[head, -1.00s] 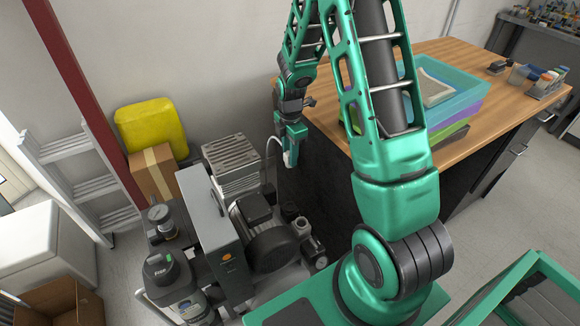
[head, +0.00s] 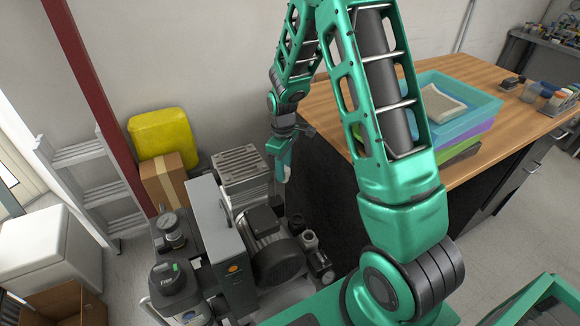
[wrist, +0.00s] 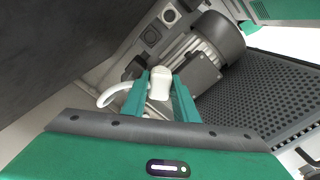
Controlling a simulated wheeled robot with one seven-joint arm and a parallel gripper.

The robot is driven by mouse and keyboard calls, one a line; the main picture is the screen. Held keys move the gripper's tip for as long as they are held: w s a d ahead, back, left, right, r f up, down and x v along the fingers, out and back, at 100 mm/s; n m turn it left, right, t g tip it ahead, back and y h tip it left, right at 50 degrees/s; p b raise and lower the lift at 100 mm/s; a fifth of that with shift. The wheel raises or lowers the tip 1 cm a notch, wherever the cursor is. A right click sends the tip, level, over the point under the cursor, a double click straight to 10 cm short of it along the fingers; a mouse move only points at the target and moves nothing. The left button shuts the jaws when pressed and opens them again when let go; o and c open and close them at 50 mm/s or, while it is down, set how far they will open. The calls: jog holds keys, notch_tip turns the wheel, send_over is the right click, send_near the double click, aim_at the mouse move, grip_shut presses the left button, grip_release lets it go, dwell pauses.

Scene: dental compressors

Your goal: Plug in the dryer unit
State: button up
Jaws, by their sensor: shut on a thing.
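My gripper (head: 281,170) hangs beside the black side of the wooden-topped bench, above the right back of the compressor machine. In the wrist view its two green fingers (wrist: 160,98) are shut on a white plug (wrist: 160,84). A white cable (wrist: 112,95) curves away from the plug to the left. Beyond the plug, a panel with dark sockets (wrist: 151,36) shows, apart from it as far as I can tell. Next to it is a grey ribbed motor (wrist: 212,45). I cannot tell which part of the machine (head: 222,235) is the dryer unit.
The wooden-topped bench (head: 330,92) stands close on the right of my gripper, with stacked trays (head: 465,105) on it. A yellow container (head: 160,135), a cardboard box (head: 163,180) and a ladder (head: 90,175) stand at the left against the wall.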

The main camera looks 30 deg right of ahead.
jog(key=shift+a+f+m, duration=0.4)
jog(key=shift+a+m, duration=0.15)
jog(key=shift+m, duration=0.65)
jog(key=shift+s+a+f+m, duration=0.1)
jog(key=shift+a+f+m, duration=0.2)
jog(key=shift+m, duration=0.2)
jog(key=shift+s+d+f+n, duration=1.45)
jog(key=shift+f+n, duration=0.9)
jog(key=shift+f, duration=1.45)
jog(key=shift+s+d+f+n, duration=0.95)
jog(key=shift+s+f+n, duration=1.2)
jog(key=shift+f, duration=1.6)
jog(key=shift+s+d+f+n, duration=1.3)
jog(key=shift+f+n, duration=1.3)
jog(key=shift+f, duration=1.2)
jog(key=shift+a+f, duration=0.1)
jog(key=shift+f, duration=0.1)
jog(key=shift+f, duration=0.6)
jog(key=o, duration=1.1)
jog(key=shift+f, duration=0.1)
